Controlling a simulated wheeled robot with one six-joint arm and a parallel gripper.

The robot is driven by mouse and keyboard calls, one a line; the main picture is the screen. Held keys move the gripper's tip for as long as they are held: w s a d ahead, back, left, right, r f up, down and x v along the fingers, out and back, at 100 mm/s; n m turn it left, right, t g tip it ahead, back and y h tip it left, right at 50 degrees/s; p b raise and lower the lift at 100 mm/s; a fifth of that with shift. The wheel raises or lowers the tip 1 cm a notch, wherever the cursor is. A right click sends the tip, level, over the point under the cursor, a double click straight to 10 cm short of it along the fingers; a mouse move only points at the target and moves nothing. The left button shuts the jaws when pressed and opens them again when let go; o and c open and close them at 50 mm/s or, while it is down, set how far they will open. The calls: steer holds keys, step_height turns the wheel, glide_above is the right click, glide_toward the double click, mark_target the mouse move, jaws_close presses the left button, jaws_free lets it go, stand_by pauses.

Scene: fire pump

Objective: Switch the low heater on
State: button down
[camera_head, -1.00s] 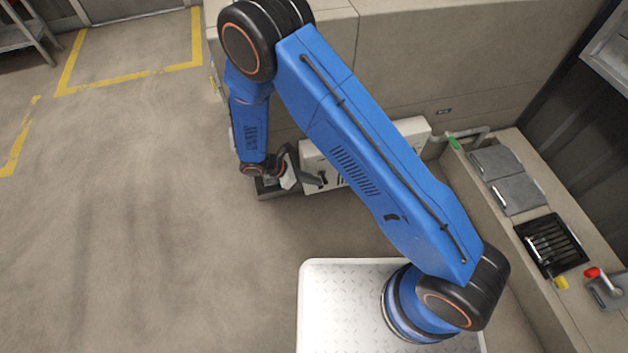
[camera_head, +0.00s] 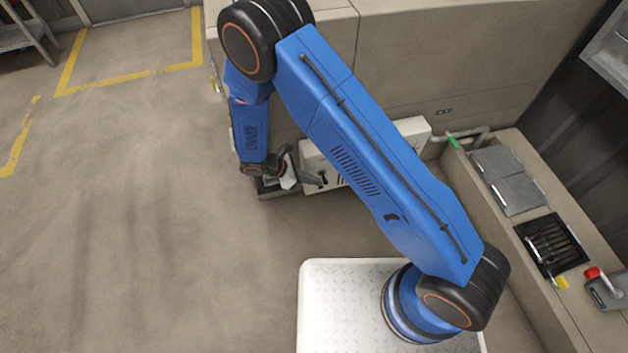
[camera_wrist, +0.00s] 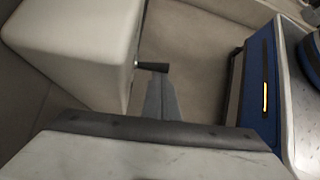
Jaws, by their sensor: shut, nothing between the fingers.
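A white wall box (camera_head: 413,128), apparently the heater unit, is low against the beige wall, partly hidden behind my blue arm. In the wrist view its pale side (camera_wrist: 75,45) fills the upper left. A small dark lever or knob (camera_wrist: 150,66) sticks out from its face. My gripper (camera_head: 308,179) is close to the box's left end. In the wrist view my gripper (camera_wrist: 161,90) is shut and empty, its grey fingertips right by the dark lever. I cannot tell whether they touch it. No label shows, so I cannot tell which heater is the low one.
A beige ledge (camera_head: 480,215) on the right carries grey plates, a black tray (camera_head: 551,245) and a red-handled part (camera_head: 592,272). A pipe with a green mark (camera_head: 453,142) runs beside the box. The floor (camera_head: 130,240) on the left is clear.

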steer(key=shift+r, duration=0.1)
stand_by(0.5)
steer(key=shift+r, duration=0.7)
